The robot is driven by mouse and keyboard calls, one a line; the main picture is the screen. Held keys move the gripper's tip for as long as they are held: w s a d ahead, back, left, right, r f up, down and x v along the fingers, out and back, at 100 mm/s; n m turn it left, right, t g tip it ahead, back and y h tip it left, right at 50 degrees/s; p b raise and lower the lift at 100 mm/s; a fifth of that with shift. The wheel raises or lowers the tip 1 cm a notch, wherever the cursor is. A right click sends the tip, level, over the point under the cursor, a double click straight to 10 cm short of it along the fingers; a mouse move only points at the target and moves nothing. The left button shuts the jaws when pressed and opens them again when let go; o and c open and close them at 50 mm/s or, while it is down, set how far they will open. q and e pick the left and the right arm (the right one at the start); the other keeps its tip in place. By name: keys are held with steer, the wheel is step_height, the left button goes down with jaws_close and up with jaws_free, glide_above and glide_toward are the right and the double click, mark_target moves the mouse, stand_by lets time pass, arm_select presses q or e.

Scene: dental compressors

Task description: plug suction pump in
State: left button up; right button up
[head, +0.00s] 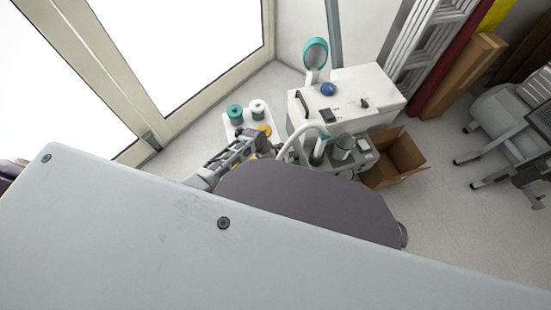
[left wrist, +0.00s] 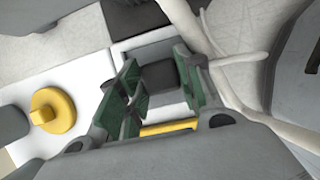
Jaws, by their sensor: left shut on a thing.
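My left gripper (head: 262,143) reaches past the dark rounded part of my body to the floor equipment in the head view. In the left wrist view its green-padded fingers (left wrist: 158,88) are shut on a dark grey block, which looks like the plug (left wrist: 158,76). The block sits over a light grey framed surface; I cannot tell whether it is seated in a socket. The suction pump looks to be the grey unit with cylinders (head: 343,148), partly hidden behind my body. A pale hose or cable (left wrist: 235,105) runs close to the right finger. My right gripper is not in view.
A white cabinet (head: 358,92) stands behind the grey unit. A white base (head: 234,121) with teal, white and yellow knobs lies to its left; a yellow knob (left wrist: 52,113) is left of the fingers. An open cardboard box (head: 403,157) stands right, with free floor beyond.

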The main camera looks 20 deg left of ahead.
arm_select(q)
steer(key=o, duration=1)
steer(key=shift+r, duration=0.1)
steer(key=shift+v, duration=5.85)
steer(key=shift+s+a, duration=0.1)
steer(key=shift+m, duration=0.3)
